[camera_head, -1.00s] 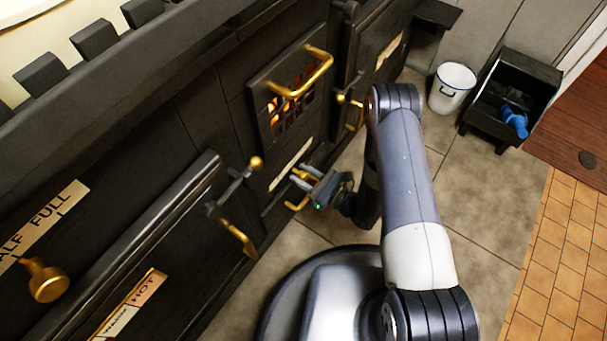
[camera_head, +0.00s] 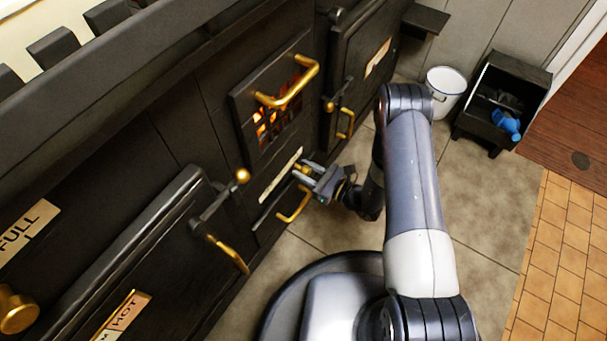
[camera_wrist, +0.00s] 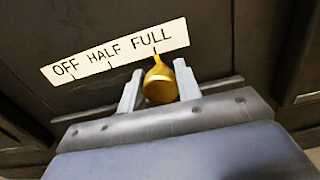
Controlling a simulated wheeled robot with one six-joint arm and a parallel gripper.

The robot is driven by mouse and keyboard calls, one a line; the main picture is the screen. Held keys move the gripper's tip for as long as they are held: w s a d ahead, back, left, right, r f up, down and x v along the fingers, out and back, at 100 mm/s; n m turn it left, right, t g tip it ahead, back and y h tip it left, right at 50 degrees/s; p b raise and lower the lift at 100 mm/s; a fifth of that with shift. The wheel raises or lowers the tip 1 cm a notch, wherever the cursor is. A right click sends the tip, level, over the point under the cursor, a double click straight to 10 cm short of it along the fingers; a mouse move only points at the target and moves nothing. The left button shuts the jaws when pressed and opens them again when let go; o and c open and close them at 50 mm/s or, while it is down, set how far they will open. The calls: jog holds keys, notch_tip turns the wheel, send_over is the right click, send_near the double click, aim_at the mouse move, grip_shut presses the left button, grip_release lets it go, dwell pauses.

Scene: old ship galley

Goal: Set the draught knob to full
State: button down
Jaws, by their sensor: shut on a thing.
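The draught knob is a small gold knob (camera_wrist: 160,84) below a pale label (camera_wrist: 115,52) reading OFF, HALF, FULL in the wrist view. Its narrow tip points up at the mark under FULL. My gripper (camera_wrist: 160,88) is shut on it, with one grey finger at each side. In the head view my gripper (camera_head: 306,174) is at the low front of the black range, beside the far end of the pale label strip (camera_head: 280,175). The fingers partly hide the knob there.
A gold drawer handle (camera_head: 294,205) is just below my gripper. The fire door's gold handle (camera_head: 290,88) is above. Another gold knob (camera_head: 18,310) is at lower left. A white bucket (camera_head: 446,90) and a black bin (camera_head: 502,98) stand at the back. Floor at right is clear.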

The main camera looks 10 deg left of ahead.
jog(key=shift+w+d, duration=0.1)
jog(key=shift+w, duration=0.2)
jog(key=c, duration=1)
grip_release()
jog(key=shift+c, duration=0.2)
jog(key=p+v, duration=0.3)
jog(key=v, duration=0.7)
jog(key=shift+s+d, duration=0.2)
jog(key=shift+d, duration=0.15)
jog(key=shift+a, duration=0.1)
jog(key=b+x, duration=0.3)
jog(key=x, duration=0.7)
jog(key=shift+a, duration=0.4)
jog(key=shift+s+a, duration=0.1)
jog(key=shift+s, duration=0.25)
